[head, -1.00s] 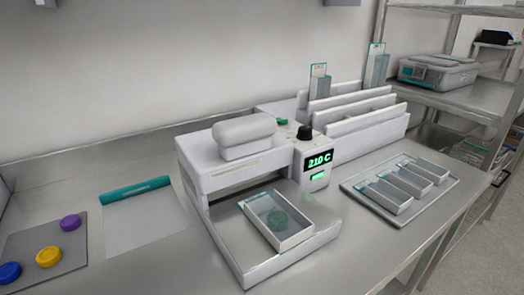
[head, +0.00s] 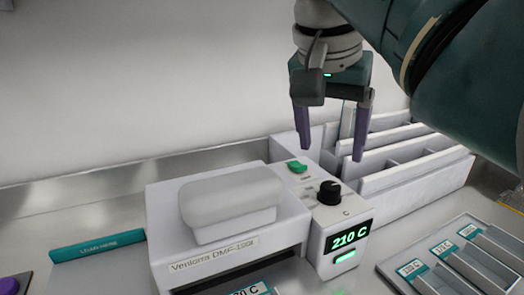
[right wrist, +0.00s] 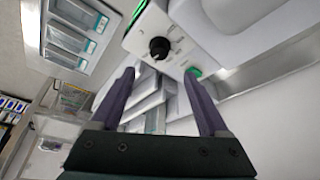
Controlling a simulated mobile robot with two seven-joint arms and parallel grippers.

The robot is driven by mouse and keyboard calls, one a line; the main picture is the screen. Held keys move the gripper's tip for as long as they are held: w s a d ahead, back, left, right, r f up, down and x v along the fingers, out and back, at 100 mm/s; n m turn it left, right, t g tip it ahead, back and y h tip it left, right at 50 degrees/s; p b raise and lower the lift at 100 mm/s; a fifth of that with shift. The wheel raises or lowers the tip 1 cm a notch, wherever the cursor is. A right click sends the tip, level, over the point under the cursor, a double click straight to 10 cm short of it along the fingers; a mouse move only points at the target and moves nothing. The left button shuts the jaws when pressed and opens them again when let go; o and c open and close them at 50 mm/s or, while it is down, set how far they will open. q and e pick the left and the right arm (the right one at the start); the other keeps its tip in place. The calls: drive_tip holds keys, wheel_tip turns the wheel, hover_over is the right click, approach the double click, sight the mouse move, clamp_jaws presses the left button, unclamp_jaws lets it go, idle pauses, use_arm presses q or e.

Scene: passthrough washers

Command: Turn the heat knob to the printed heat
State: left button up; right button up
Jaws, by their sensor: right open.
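The black heat knob (head: 329,192) stands on top of the white sealing machine's control block, above a green display (head: 349,237) reading 210 C. The knob also shows in the right wrist view (right wrist: 159,48), just beyond the fingertips. My right gripper (head: 331,152) points down with its purple fingers apart and empty, above and behind the knob, not touching it. Its fingers also show in the right wrist view (right wrist: 160,76). A card with printed heat (head: 250,290) lies at the bottom edge; its text is cut off. My left gripper is out of view.
A rounded white press handle (head: 230,196) sits on the machine, left of the knob. A green switch (head: 297,167) lies behind the knob. A white slotted rack (head: 415,175) stands at right, close to the gripper. A tray (head: 400,270) of labelled packs is at lower right.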

sight(331, 186)
drive_tip(key=b+x, duration=0.1)
drive_tip(key=x, duration=0.3)
drive_tip(key=b+x, duration=0.1)
drive_tip(key=x, duration=0.4)
drive_tip(key=shift+s+f, duration=0.2)
clamp_jaws()
idle(0.3)
